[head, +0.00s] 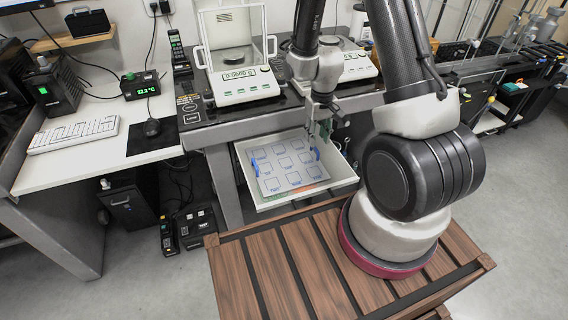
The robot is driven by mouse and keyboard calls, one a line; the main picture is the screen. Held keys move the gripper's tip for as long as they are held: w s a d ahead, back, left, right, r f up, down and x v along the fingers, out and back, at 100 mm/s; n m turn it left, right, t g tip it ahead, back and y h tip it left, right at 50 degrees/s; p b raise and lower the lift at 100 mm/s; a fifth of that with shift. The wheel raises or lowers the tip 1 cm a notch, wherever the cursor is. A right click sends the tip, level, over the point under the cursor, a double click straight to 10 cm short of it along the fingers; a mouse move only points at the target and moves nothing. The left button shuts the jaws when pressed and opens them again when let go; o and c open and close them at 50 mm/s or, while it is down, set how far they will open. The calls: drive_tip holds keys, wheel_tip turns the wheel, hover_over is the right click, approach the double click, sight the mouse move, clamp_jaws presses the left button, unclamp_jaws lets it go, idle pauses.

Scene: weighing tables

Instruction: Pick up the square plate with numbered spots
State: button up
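The square plate (286,174) is pale, with a grid of blue-outlined square spots. Any numbers are too small to read. It lies in an open white drawer (346,182) below the weighing table. A blue handle (254,167) stands at its left edge and another blue handle (316,152) at its right edge. My gripper (320,136) points down just above the right handle. The fingers are small and partly overlap in this view, so I cannot tell how far apart they are or whether they touch the handle.
The drawer's walls surround the plate closely. Bare floor (180,280) lies at front left.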

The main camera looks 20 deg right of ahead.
sight(315, 148)
drive_tip(key=f, duration=0.5)
drive_tip(key=shift+s+a+f, duration=0.15)
drive_tip(key=shift+s+a, duration=0.05)
drive_tip(key=shift+a, duration=0.1)
clamp_jaws()
